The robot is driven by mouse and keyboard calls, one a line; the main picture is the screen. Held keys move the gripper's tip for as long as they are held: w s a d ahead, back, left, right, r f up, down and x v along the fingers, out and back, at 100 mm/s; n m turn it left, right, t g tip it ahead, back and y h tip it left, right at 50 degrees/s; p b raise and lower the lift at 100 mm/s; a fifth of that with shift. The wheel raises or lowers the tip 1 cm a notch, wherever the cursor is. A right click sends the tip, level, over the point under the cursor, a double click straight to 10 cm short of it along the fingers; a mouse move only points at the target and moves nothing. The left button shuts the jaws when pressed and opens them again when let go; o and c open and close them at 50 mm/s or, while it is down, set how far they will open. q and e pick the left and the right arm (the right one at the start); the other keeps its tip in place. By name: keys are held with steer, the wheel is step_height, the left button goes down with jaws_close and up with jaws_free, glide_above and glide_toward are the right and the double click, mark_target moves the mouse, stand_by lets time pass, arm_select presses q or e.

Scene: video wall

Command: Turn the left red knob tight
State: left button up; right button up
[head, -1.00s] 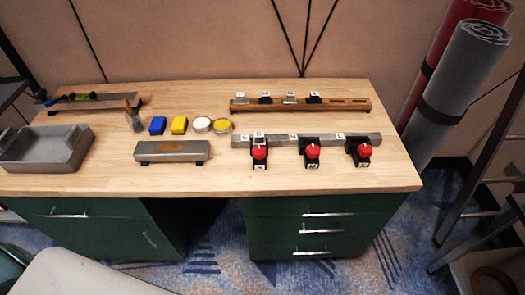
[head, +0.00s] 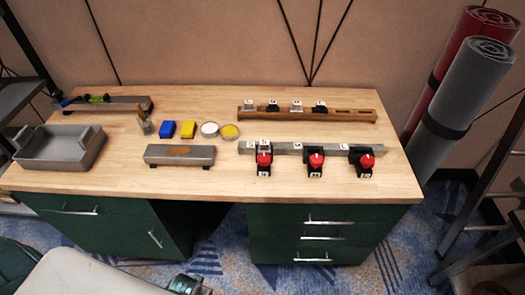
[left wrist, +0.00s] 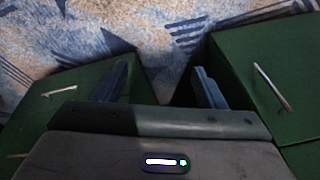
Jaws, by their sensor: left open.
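Three red knobs on black clamps sit along a grey metal bar (head: 335,148) at the right of the bench. The left red knob (head: 264,159) is at the bar's left end. The middle red knob (head: 316,160) and the right red knob (head: 367,161) follow to its right. Nothing touches them. My left gripper (left wrist: 160,78) shows in the left wrist view with its two fingers wide apart and nothing between them, over the floor between the green drawer units. My right gripper is not in view.
The wooden bench (head: 230,182) has a clear front strip. A wooden rack (head: 300,114) lies behind the bar. A grey tray (head: 60,150), sharpening block (head: 180,154), blue and yellow blocks and round tins stand left. Rolled mats (head: 455,100) lean at right.

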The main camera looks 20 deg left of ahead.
mark_target(264, 157)
arm_select(q)
step_height(264, 157, up, 31)
steer(key=w+d+t+p, duration=0.1)
steer(key=w+d+p, duration=0.1)
steer(key=d+p, duration=0.1)
steer(key=w+f+n+g+h, duration=0.15)
steer(key=w+f+n, duration=0.25)
steer(key=w, duration=0.8)
steer(key=w+r+n, duration=0.1)
steer(key=w+n, duration=0.1)
steer(key=w, duration=0.4)
steer(key=w+d+r+n+g+h, duration=0.1)
steer(key=w+n, duration=0.1)
steer(key=w, duration=0.5)
steer(key=w+d+r+n+g+h, duration=0.1)
steer(key=w, duration=0.6)
steer(key=shift+w+r+n+g, duration=0.15)
steer(key=shift+r+n+g, duration=0.1)
steer(key=shift+r+n, duration=0.15)
steer(key=w+d+r+n+g+h, duration=0.2)
steer(key=w+r+n, duration=0.1)
steer(key=w+r, duration=0.6)
steer(key=shift+y, duration=0.25)
steer(key=b+x, duration=0.1)
steer(key=x, duration=0.1)
steer(key=b+x, duration=0.4)
steer(key=shift+s+a+f, duration=0.15)
steer(key=shift+s+f, duration=0.05)
steer(key=shift+f, duration=0.25)
steer(key=shift+x, duration=2)
